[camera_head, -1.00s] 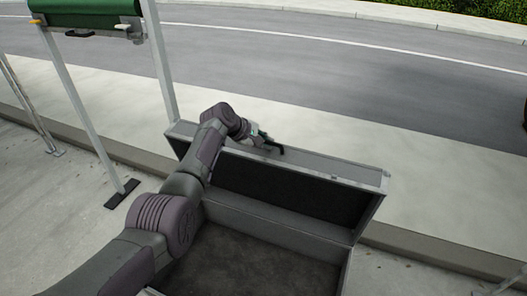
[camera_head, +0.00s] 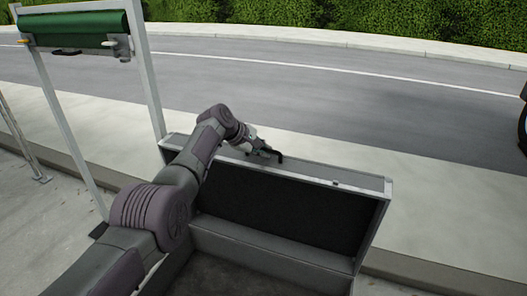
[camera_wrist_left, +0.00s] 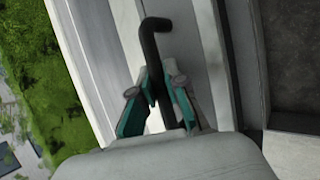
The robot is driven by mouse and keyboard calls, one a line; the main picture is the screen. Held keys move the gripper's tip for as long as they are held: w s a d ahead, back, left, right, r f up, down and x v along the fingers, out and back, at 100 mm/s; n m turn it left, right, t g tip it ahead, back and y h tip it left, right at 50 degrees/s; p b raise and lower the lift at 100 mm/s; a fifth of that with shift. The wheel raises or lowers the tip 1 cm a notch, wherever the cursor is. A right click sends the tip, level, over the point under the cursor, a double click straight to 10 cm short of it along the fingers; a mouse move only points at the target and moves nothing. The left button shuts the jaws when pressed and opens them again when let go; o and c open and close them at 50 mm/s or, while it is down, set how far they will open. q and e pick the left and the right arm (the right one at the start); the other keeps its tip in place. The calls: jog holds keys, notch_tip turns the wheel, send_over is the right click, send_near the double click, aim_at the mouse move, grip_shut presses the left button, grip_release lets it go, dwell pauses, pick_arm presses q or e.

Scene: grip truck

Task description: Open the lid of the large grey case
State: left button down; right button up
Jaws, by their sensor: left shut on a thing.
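The large grey case (camera_head: 262,247) stands in front of me at the bottom of the head view, cut off by the lower edge. Its lid (camera_head: 285,212) is raised and stands steeply up on the far side, its dark lining facing me. My left gripper (camera_head: 262,152) is at the lid's upper edge, left of its middle. It is shut on a black bent handle (camera_head: 279,156) there. In the left wrist view the handle (camera_wrist_left: 153,45) runs between the teal-sided fingers (camera_wrist_left: 157,100). My left arm hides the case's left part. My right gripper is out of view.
A metal frame with a green roll (camera_head: 75,29) stands at the left, close to my arm. Behind the case are a pale pavement (camera_head: 440,185), a grey road (camera_head: 330,85) and a hedge (camera_head: 350,15). The pavement beyond the lid is clear.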

pick_arm(q)
jog(key=c, duration=1.2)
grip_release()
jog(key=shift+s+a+r, duration=0.3)
jog(key=shift+a+r, duration=0.1)
jog(key=shift+r, duration=0.15)
jog(key=v, duration=1)
jog(key=shift+s+a+r, duration=0.1)
jog(key=shift+a+r, duration=0.05)
jog(key=shift+r, duration=0.05)
